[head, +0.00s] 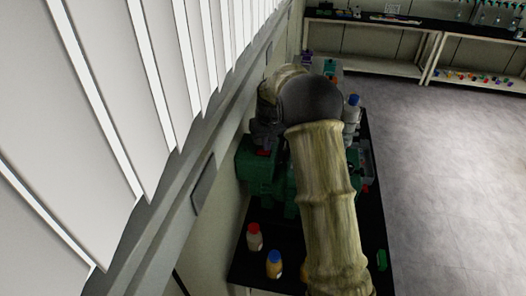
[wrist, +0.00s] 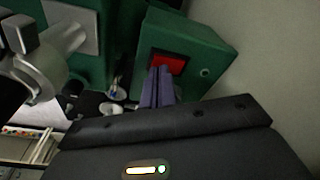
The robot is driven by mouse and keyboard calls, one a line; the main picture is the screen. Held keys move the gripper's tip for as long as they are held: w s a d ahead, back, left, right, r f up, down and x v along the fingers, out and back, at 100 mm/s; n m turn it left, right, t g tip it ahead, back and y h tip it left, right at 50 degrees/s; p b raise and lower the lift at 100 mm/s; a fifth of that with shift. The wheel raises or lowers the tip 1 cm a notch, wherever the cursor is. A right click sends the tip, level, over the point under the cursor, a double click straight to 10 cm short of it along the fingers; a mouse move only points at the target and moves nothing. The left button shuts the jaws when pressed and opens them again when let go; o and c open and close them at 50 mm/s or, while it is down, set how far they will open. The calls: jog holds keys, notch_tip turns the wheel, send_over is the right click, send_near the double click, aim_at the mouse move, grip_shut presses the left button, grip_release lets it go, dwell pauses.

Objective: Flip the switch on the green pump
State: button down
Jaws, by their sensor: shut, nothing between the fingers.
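The green pump (head: 258,172) stands on a black bench beside the wall, partly hidden by my arm in the head view. In the wrist view its green housing (wrist: 205,60) carries a red switch (wrist: 170,63) in a dark frame. A small red patch also shows on top of the pump in the head view. My gripper (wrist: 158,72) is shut and empty, its purple-grey fingertips at the lower left part of the red switch and overlapping it in the picture. I cannot tell whether they touch it. The switch's lower left is hidden behind the fingers.
A red-capped bottle (head: 254,237) and a blue-capped bottle with yellow contents (head: 274,265) stand on the bench's near end. A white bottle with a blue cap (head: 351,112) stands behind my arm. A wall with white blinds (head: 150,80) is close on the left; open floor (head: 440,170) lies right.

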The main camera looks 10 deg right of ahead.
jog(key=shift+f, duration=0.4)
dwell(0.3)
jog(key=shift+r+p, duration=2.6)
jog(key=shift+r, duration=0.95)
jog(key=shift+f, duration=0.1)
jog(key=s+m, duration=0.2)
jog(key=s, duration=3)
notch_tip(320, 180, down, 9)
jog(key=b, duration=0.9)
jog(key=shift+w+t, duration=0.4)
jog(key=shift+w, duration=0.05)
